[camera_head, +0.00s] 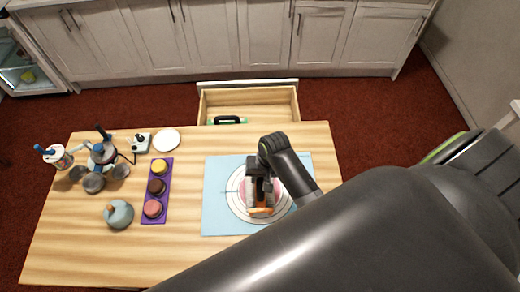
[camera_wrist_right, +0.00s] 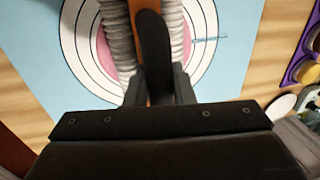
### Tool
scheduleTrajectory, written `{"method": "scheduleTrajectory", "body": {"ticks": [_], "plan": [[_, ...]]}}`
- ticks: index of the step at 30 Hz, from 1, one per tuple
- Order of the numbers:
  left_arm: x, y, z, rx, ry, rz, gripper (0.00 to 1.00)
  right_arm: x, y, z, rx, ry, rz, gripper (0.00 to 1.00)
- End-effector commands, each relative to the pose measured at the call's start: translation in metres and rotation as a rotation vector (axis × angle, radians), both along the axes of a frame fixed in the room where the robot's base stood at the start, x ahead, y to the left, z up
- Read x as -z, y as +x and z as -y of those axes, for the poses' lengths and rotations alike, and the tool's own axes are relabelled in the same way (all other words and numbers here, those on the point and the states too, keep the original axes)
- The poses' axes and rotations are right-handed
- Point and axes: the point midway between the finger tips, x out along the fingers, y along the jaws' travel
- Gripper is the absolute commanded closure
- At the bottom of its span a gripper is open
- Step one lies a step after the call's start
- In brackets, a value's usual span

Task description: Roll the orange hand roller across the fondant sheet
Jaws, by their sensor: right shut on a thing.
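The orange hand roller (camera_head: 261,211) is over the round white mat with dark rings (camera_head: 234,205) on the table. A pink fondant sheet (camera_head: 275,194) lies in the middle of the rings, partly hidden by the roller and my gripper. My right gripper (camera_head: 260,187) is shut on the roller from above. In the right wrist view the orange roller (camera_wrist_right: 138,12) runs between the fingers of my gripper (camera_wrist_right: 158,85), with pale grey ribbed parts on both sides over the pink fondant (camera_wrist_right: 107,48). Whether the roller touches the fondant is unclear. My left gripper is not in view.
A light blue mat (camera_head: 215,222) lies under the ringed disc. To its left are a purple tray (camera_head: 158,182) with three coloured round cakes, a grey pot (camera_head: 118,214), a white plate (camera_head: 166,139) and several utensils. An open drawer (camera_head: 250,103) is behind the table.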

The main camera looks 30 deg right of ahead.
Motion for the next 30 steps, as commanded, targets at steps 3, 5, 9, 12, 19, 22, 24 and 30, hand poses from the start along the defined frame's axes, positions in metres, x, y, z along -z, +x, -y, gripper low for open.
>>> {"method": "scheduleTrajectory", "body": {"ticks": [3,5,9,12,19,22,24,30], "plan": [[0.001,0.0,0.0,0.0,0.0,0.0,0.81,0.003,-0.003,0.002,0.0,-0.006,-0.01,1.0],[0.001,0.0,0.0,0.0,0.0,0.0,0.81,0.004,-0.004,0.004,0.0,-0.007,-0.011,1.0],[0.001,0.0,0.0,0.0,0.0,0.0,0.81,0.004,-0.009,0.012,0.001,-0.008,-0.012,1.0],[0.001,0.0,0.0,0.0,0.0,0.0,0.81,0.004,-0.01,0.014,0.0,-0.007,-0.013,1.0],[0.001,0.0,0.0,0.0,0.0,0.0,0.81,0.005,-0.011,0.014,0.0,-0.007,-0.014,1.0],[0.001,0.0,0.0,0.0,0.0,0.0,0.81,0.001,-0.011,0.014,0.0,-0.006,-0.014,1.0],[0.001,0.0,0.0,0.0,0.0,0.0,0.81,-0.003,-0.01,0.014,0.0,-0.006,-0.013,1.0],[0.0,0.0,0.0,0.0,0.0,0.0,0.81,-0.017,-0.008,0.013,0.0,-0.004,-0.006,1.0]]}}
